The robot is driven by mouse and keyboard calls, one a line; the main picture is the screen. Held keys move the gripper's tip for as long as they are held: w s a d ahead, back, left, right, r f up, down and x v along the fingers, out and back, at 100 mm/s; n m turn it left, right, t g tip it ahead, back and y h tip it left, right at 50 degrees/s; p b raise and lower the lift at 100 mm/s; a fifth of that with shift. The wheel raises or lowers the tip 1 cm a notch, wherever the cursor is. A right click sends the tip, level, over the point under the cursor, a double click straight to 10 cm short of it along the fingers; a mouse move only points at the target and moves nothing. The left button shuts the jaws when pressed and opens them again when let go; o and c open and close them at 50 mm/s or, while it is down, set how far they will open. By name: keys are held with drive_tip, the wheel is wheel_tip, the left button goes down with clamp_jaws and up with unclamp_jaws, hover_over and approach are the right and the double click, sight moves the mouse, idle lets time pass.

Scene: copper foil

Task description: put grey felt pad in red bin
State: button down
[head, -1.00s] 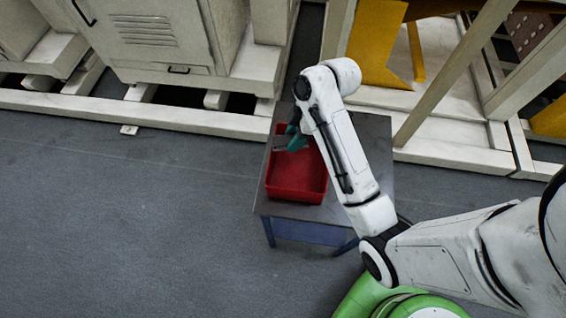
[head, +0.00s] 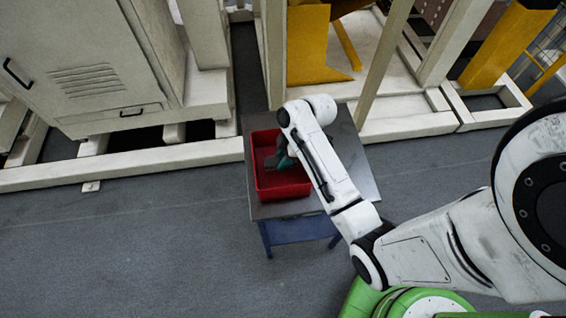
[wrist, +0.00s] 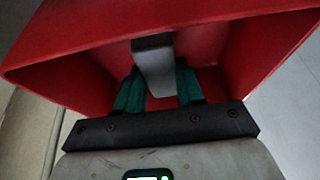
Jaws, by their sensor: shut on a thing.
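The red bin (head: 285,187) stands open on a small table in the head view. Its red wall (wrist: 75,50) also fills much of the wrist view. My gripper (head: 283,155) is over the bin's opening, with its teal fingers inside the outline of the bin. In the wrist view my gripper (wrist: 158,88) is shut on the grey felt pad (wrist: 156,70), a narrow grey block between the fingers. The pad points into the bin. I cannot tell whether it touches the bin's floor or wall.
The bin sits on a grey-topped table (head: 357,170) with a blue lower frame. A beige locker (head: 95,65) stands at the back left. Pale beams and yellow panels (head: 308,45) are behind the table. The floor at the left is clear.

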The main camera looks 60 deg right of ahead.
drive_tip(key=shift+f, duration=1.7)
drive_tip(key=shift+f, duration=0.1)
drive_tip(key=c, duration=0.7)
unclamp_jaws()
drive_tip(key=v, duration=1.2)
